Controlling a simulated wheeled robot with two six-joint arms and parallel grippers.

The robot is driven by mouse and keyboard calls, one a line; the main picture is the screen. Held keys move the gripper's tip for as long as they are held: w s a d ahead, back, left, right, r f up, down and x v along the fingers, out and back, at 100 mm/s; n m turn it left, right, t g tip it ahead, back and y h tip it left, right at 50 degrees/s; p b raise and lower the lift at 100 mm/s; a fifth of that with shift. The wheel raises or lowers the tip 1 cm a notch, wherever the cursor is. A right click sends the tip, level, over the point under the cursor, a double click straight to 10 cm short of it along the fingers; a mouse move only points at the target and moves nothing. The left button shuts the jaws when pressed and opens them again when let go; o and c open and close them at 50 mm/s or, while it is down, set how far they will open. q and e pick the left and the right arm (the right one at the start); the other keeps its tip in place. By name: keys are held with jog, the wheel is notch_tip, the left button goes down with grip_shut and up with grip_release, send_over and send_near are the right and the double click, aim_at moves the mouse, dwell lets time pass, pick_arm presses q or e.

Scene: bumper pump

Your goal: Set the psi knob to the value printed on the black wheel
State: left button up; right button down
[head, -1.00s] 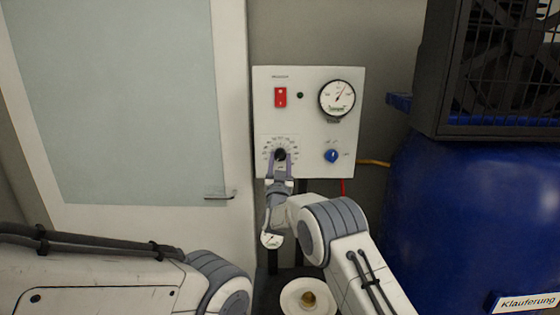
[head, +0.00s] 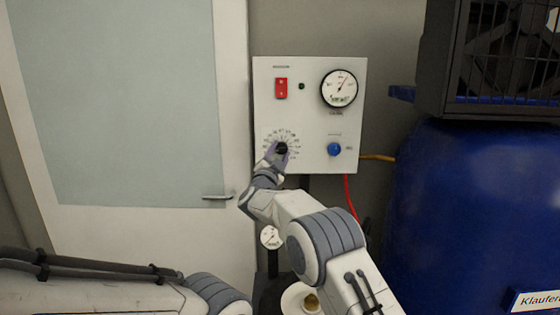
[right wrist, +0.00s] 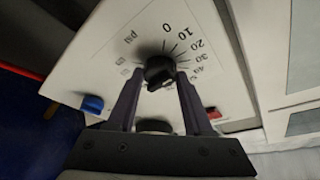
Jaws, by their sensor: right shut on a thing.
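The black psi knob (head: 281,148) sits at the lower left of the white control panel (head: 310,118), ringed by a printed scale. My right gripper (head: 277,153) is at the knob, shut on it. In the right wrist view, the two dark fingers of my right gripper (right wrist: 160,82) stand on either side of the black knob (right wrist: 159,71). There the scale shows 0, 10, 20, 30 and "psi"; the rest is blurred or hidden. I cannot read the knob's pointer. My left gripper is out of view; only its arm shows. I see no black wheel clearly.
The panel also carries a red switch (head: 281,88), a round gauge (head: 339,88) and a blue knob (head: 334,149). A small gauge (head: 270,237) is below. A blue tank (head: 460,220) stands at right, a door (head: 120,110) at left. A red hose (head: 350,195) hangs beneath the panel.

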jog(key=m+g, duration=0.1)
jog(key=m, duration=0.2)
jog(key=shift+r+h, duration=0.2)
jog(key=shift+h, duration=0.2)
jog(key=m+g+p, duration=0.1)
jog(key=m, duration=0.1)
jog(key=m+p, duration=0.1)
jog(key=m, duration=0.1)
jog(key=shift+a+r+g+h, duration=0.1)
jog(key=shift+r+g+h, duration=0.05)
jog(key=shift+g+h, duration=0.2)
jog(key=m+p, duration=0.1)
jog(key=m, duration=0.1)
jog(key=m+g+p, duration=0.1)
jog(key=m, duration=0.1)
jog(key=shift+r+m+g, duration=0.15)
jog(key=shift+m+g, duration=0.1)
jog(key=shift+m, duration=0.05)
jog(key=shift+m+g+y+p, duration=0.6)
jog(key=shift+m+y+p, duration=0.3)
jog(key=shift+m, duration=0.7)
jog(key=shift+c, duration=1.5)
grip_release()
